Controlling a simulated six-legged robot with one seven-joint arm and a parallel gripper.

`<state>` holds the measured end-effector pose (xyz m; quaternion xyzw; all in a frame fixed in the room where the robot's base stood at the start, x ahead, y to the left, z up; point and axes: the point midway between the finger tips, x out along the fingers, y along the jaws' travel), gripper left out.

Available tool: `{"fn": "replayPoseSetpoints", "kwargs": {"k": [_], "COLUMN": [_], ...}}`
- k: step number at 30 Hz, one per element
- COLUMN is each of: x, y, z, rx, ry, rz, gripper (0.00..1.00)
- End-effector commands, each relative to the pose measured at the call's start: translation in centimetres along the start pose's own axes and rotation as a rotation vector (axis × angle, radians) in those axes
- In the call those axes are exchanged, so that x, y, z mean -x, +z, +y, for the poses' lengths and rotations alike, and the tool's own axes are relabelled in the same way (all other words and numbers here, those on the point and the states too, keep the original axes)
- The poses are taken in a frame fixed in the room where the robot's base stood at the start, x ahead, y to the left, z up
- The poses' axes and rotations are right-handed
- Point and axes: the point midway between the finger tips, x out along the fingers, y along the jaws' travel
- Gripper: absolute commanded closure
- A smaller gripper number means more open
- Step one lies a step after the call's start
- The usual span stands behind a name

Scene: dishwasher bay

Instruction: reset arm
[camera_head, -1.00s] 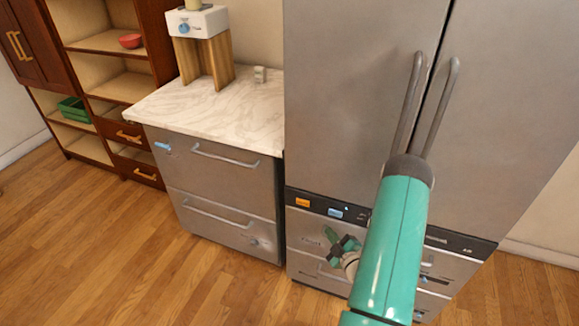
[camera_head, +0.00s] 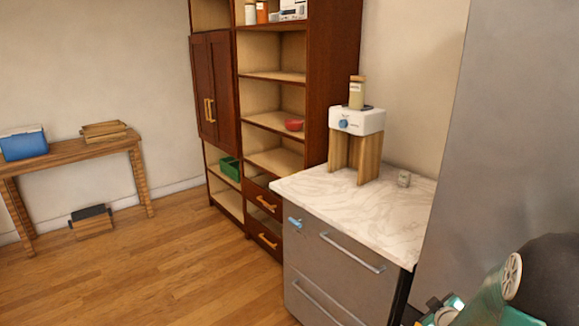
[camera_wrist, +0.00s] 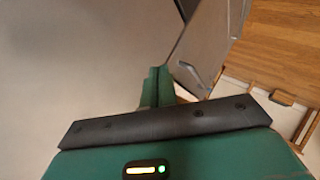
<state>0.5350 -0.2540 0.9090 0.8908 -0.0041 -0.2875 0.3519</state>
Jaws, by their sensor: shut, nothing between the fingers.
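My gripper (camera_wrist: 156,82) shows in the wrist view with its two green fingers together and nothing between them. Beyond the fingertips are a wide grey surface and a steel panel (camera_wrist: 208,45) with a handle. In the head view, only green and dark parts of my folded arm (camera_head: 505,290) show at the lower right corner, in front of the grey fridge side (camera_head: 510,130). The gripper cannot be made out clearly there.
A steel dishwasher unit (camera_head: 335,265) with a marble counter (camera_head: 340,208) stands left of the fridge. Behind are a brown shelf unit (camera_head: 318,80) and a wooden table (camera_head: 75,155).

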Motion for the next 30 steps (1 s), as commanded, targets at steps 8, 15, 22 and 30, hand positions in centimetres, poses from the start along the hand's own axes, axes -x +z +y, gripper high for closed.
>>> {"fn": "replayPoseSetpoints", "kwargs": {"k": [8,15,22,30], "x": [7.5,15.7,24.5,33.9], "y": [-7.8,-12.4,-14.9,-15.3], "z": [0.4,-1.7,-5.3,-10.1], "rx": [-0.144,-0.301,-0.456,-0.590], "ry": [-0.042,-0.105,-0.201,-0.340], "rz": [-0.124,-0.221,-0.305,-0.401], "gripper": [1.00,1.00,1.00,1.00]}}
